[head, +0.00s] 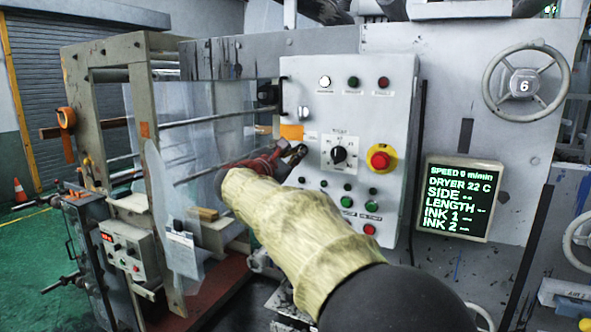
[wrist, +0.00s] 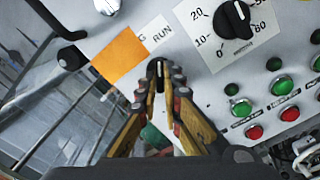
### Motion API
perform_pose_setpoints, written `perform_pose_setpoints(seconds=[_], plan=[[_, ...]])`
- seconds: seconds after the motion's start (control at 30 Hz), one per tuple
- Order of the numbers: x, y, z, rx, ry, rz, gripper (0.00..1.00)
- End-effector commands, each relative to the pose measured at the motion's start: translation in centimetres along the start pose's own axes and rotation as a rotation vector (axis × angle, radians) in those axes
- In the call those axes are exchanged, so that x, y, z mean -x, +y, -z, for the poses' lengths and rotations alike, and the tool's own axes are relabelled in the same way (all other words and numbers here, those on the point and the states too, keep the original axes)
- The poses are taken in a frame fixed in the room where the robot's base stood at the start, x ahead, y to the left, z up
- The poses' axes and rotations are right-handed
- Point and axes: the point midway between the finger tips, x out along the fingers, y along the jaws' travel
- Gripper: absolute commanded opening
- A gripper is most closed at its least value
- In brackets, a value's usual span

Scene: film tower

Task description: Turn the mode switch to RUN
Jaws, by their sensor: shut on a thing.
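The mode switch (wrist: 159,68) is a small black knob on the grey control panel. In the wrist view it stands between my fingertips, below a white label reading RUN (wrist: 160,33) and another label partly covered by an orange tag (wrist: 120,55). A pale line on the knob points roughly up the picture, but its exact setting is hard to tell. My gripper (wrist: 160,82) is shut on the knob, a fingertip on each side. In the head view my gripper (head: 296,154) is at the left part of the panel and hides the switch.
To the right are a black speed dial (head: 338,154) and a red emergency stop on yellow (head: 380,158). Several green and red buttons (head: 347,201) sit below. A screen (head: 458,197) reads speed 0.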

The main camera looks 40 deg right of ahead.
Motion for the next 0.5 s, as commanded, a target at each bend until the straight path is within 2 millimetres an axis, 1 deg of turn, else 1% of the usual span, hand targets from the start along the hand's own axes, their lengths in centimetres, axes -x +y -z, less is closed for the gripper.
perform_pose_setpoints(seconds=[0.03,0.2,0.5], plan=[[0.00,-0.22,0.38,-0.031,0.000,0.000,0.00],[-0.01,-0.10,0.26,-0.118,0.000,0.000,0.00],[-0.01,0.05,0.09,-0.189,0.000,0.001,0.00]])
